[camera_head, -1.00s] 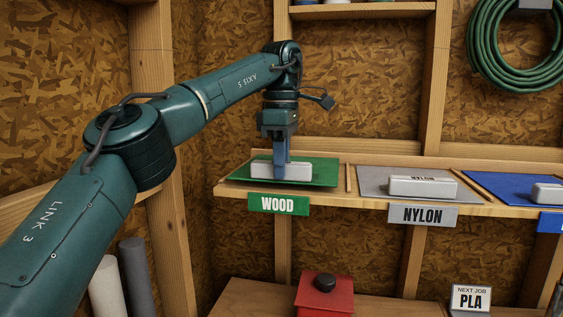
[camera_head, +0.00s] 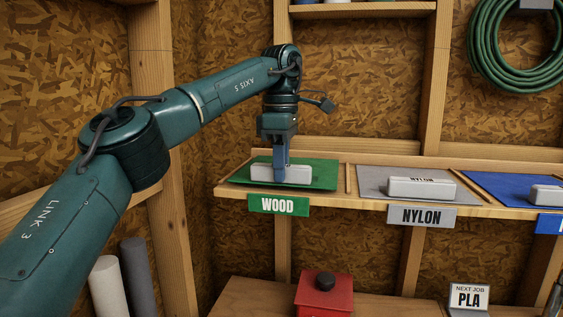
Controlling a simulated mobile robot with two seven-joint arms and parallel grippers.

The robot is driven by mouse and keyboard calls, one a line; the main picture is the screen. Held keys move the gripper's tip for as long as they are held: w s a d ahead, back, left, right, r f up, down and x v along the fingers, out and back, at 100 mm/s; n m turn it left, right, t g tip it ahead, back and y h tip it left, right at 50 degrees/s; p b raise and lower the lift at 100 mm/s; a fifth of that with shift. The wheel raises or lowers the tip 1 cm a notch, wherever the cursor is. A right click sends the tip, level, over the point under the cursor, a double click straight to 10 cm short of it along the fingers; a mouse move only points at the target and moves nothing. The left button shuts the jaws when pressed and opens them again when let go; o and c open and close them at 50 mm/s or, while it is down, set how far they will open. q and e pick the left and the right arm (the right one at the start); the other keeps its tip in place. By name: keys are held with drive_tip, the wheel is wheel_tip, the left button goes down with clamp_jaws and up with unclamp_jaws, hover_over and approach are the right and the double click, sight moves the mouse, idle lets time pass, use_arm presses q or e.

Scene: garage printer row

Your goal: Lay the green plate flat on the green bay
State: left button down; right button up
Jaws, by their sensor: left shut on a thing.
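The green plate (camera_head: 318,176) is a thin green sheet with a pale block (camera_head: 301,174) on top. It lies roughly flat over the green bay, marked by the green WOOD label (camera_head: 278,204) on the shelf's front edge. The plate hides the bay's surface, and I cannot tell whether it touches the shelf. My left gripper (camera_head: 281,176) points straight down from above and is shut on the plate's pale block. My right gripper is not in view.
Right of a wooden divider, the grey NYLON bay (camera_head: 372,185) holds a pale block (camera_head: 421,188). Farther right is a blue bay (camera_head: 492,187) with another block. An OSB wall (camera_head: 365,70) stands behind.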

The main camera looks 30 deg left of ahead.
use_arm(q)
drive_tip(key=shift+f, duration=0.1)
idle(0.7)
drive_tip(key=c, duration=1.2)
unclamp_jaws()
drive_tip(key=shift+o, duration=0.2)
